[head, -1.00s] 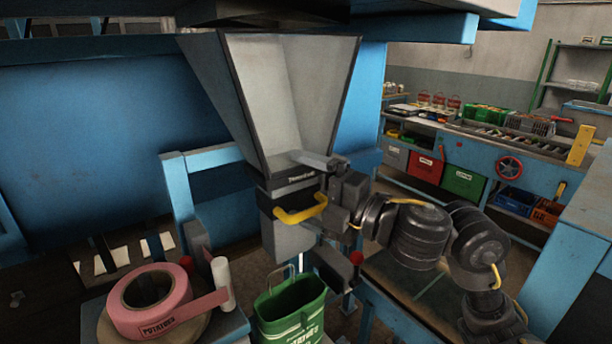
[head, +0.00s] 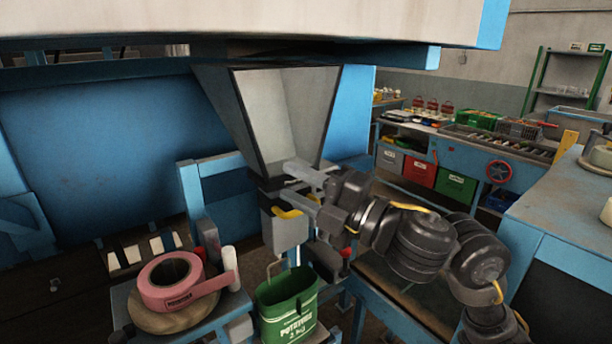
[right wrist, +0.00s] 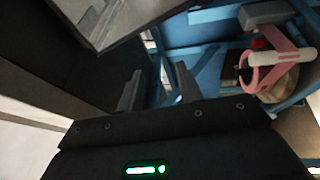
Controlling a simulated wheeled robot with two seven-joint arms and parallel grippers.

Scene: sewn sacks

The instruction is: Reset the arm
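My right gripper (head: 297,188) is in front of the lower neck of the grey hopper (head: 283,110). In the right wrist view its two fingers (right wrist: 158,90) stand apart with nothing between them. The yellow handle (head: 286,213) on the hopper's outlet is just below the fingers and partly hidden; I cannot tell whether they touch it. A green potato sack (head: 290,312) stands open below the outlet. My left gripper is not in view.
A pink tape reel (head: 170,281) lies on a small stand to the left; it also shows in the right wrist view (right wrist: 262,82). A blue post and worktop (head: 560,205) are close at the right. A bench with coloured bins (head: 455,185) stands behind.

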